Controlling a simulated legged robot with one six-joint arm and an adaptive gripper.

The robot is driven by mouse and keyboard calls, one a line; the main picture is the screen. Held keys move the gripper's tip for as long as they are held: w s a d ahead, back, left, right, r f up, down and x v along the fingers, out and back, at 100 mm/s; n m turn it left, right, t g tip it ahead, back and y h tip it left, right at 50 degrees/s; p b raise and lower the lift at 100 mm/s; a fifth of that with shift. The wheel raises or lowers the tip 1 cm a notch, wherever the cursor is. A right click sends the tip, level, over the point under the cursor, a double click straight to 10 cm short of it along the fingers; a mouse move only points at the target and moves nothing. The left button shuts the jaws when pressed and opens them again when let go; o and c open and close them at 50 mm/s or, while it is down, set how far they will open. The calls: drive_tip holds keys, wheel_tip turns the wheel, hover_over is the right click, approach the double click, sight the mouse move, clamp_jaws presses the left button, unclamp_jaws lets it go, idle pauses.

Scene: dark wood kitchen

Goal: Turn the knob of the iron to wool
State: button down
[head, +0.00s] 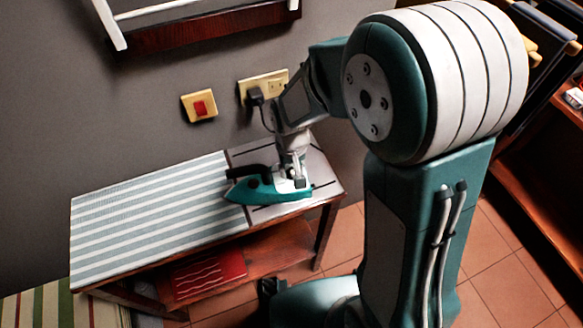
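The iron (262,192) is teal with a dark handle and a pale rear part. It sits near the right end of the ironing table (150,222), its pointed end to the left. My gripper (294,172) reaches down from above at the iron's rear, right of the handle. Its fingers overlap the pale part of the iron, and I cannot tell whether they touch it. The fingers are too small and dark to show if they are open or shut. The knob and its setting cannot be made out; my gripper may cover it.
A wall outlet (266,84) with a black plug and cord is behind the iron. A red switch (200,107) is on the wall to its left. A red folded cloth (208,272) lies on the lower shelf. A wooden rack (214,24) hangs above.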

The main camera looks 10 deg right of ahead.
drive_tip(key=shift+m, duration=0.3)
drive_tip(key=m, duration=1.1)
idle(0.6)
drive_tip(key=shift+c, duration=1.8)
unclamp_jaws()
drive_tip(key=shift+r, duration=0.1)
